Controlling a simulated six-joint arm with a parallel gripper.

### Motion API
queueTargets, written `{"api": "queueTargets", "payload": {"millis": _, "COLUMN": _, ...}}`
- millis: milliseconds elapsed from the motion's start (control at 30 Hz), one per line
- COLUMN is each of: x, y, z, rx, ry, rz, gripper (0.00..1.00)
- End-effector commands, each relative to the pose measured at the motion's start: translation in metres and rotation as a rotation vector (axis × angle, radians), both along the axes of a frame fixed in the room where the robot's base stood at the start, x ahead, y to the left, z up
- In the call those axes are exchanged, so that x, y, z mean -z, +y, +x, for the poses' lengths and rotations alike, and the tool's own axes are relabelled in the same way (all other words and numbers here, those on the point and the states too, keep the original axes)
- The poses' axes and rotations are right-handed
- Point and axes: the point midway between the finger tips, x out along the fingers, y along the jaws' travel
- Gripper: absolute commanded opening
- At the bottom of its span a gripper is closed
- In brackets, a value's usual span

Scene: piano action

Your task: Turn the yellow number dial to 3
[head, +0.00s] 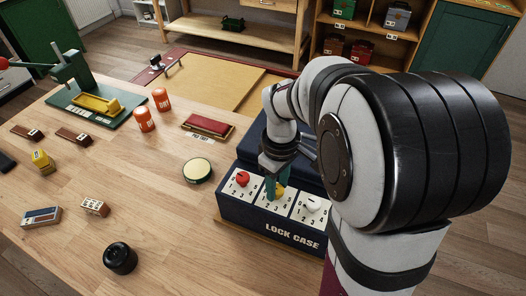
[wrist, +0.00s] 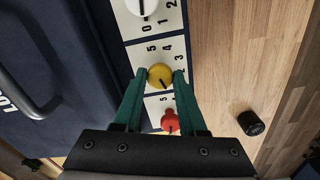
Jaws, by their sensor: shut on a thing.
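The yellow number dial (head: 280,190) sits in the middle of three white number plates on the sloping front of the dark blue lock case (head: 230,207). In the wrist view, the yellow dial (wrist: 160,77) lies between my two teal fingertips (wrist: 160,73), one on each side. My gripper (head: 273,187) is shut on this dial from above. Some numbers around the dial show in the wrist view, including 5 and 4. My fingers hide others, and I cannot tell for sure which number the dial's mark points to.
A red dial (head: 242,178) and a white dial (head: 313,204) flank the yellow one closely. The case lid has a grey handle (wrist: 30,95). A black knob (head: 120,257) and a round yellow-topped tin (head: 197,170) stand on the wooden table. The table front is mostly clear.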

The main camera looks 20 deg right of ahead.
Motion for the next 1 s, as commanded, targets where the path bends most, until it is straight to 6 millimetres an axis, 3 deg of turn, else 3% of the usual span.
{"api": "queueTargets", "payload": {"millis": 1000, "x": -0.0009, "y": -0.0001, "z": 0.0002, "rx": -0.961, "ry": -0.002, "rz": -0.001, "gripper": 0.00}}
